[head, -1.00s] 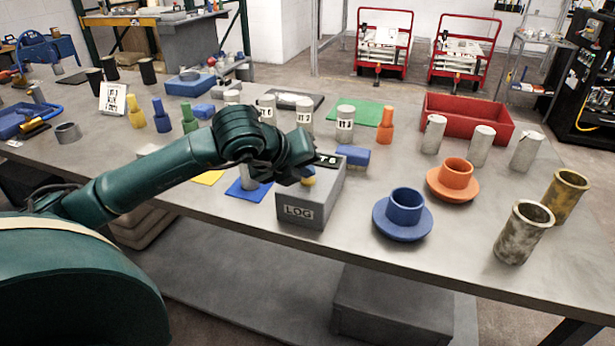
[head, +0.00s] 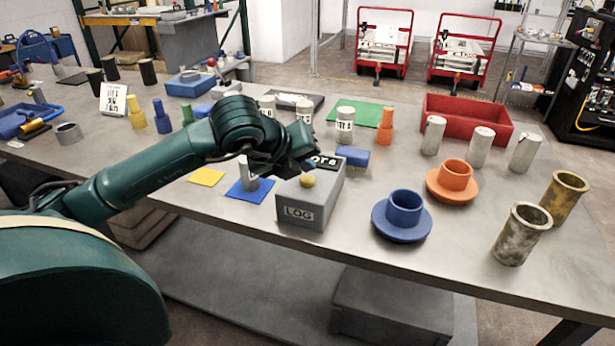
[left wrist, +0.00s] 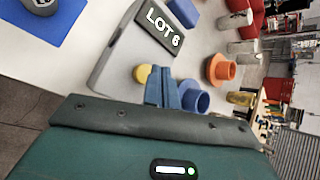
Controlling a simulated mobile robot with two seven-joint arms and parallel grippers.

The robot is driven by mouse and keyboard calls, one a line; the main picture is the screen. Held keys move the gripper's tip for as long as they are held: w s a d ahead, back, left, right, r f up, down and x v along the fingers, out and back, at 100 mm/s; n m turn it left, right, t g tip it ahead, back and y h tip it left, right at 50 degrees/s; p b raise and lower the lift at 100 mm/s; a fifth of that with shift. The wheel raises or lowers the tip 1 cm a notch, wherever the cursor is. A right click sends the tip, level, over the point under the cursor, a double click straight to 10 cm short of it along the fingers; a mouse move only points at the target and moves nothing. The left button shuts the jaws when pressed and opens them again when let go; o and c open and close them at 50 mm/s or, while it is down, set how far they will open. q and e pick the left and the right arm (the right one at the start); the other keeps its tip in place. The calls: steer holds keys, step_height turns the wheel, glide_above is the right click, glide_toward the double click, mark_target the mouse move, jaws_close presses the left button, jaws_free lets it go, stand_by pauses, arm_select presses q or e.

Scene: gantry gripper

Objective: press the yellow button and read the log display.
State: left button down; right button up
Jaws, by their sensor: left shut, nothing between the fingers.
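The grey box labelled LOG (head: 299,213) stands near the table's front edge. Its yellow button (head: 307,181) is a round knob on top; it also shows in the left wrist view (left wrist: 142,73). The black display (left wrist: 161,29) on the box reads "LOT 6" in the left wrist view; in the head view my gripper partly covers it. My left gripper (head: 303,163) is shut and empty, just above and behind the button, and looks apart from it. In the left wrist view its fingers (left wrist: 166,86) are together beside the button. My right gripper is not in view.
A blue mat (head: 250,192) with a grey cylinder lies left of the box. A blue block (head: 352,156) lies behind it. A blue flanged cup (head: 404,215) and an orange one (head: 453,180) stand to the right.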

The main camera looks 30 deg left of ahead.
mark_target(304, 181)
arm_select(q)
steer(key=shift+r+p, duration=1.4)
steer(key=shift+r, duration=1.15)
